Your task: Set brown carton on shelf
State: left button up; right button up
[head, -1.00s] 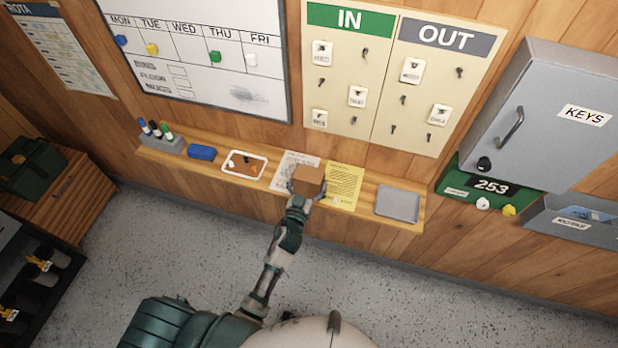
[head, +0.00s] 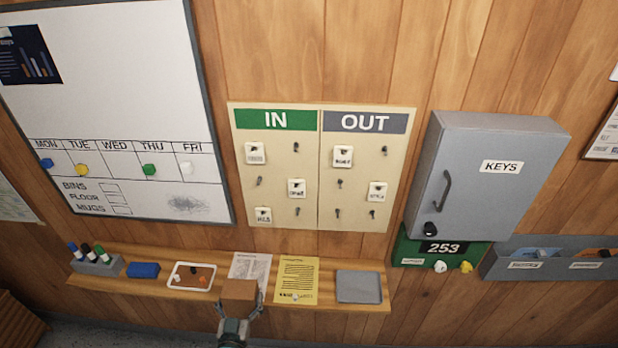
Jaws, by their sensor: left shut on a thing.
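The brown carton (head: 239,290) is a small box in the lower middle of the head view. My left gripper (head: 238,306) is shut on it from the near side. The carton is at the front of the wooden shelf (head: 218,274), in front of a white printed sheet and left of a yellow sheet. I cannot tell whether its underside touches the shelf. The gripper hides part of its near face. My right gripper is not in view.
On the shelf stand a marker holder (head: 97,263), a blue eraser (head: 143,270), a white tray with small items (head: 174,287), a white sheet (head: 249,268), a yellow sheet (head: 298,281) and a grey tray (head: 359,286). A grey key cabinet (head: 490,175) juts out at the right.

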pick_arm(q)
jog(key=shift+a, duration=0.2)
jog(key=shift+d+r, duration=0.1)
jog(key=shift+d, duration=0.45)
jog(key=shift+s+a, duration=0.1)
jog(key=shift+a, duration=0.15)
jog(key=s+d+f, duration=0.3)
jog(key=s+d, duration=0.3)
jog(key=d, duration=0.3)
jog(key=w+a+f, duration=0.1)
jog(key=w, duration=0.4)
jog(key=w+a+f+p, duration=0.1)
jog(key=w+a, duration=0.1)
jog(key=w, duration=0.3)
jog(key=w+a+f+p, duration=0.1)
jog(key=w+a+f, duration=0.1)
jog(key=w, duration=0.3)
jog(key=shift+w, duration=0.4)
jog(key=shift+a+f+h, duration=0.2)
jog(key=shift+f+h, duration=0.05)
jog(key=shift+h, duration=0.05)
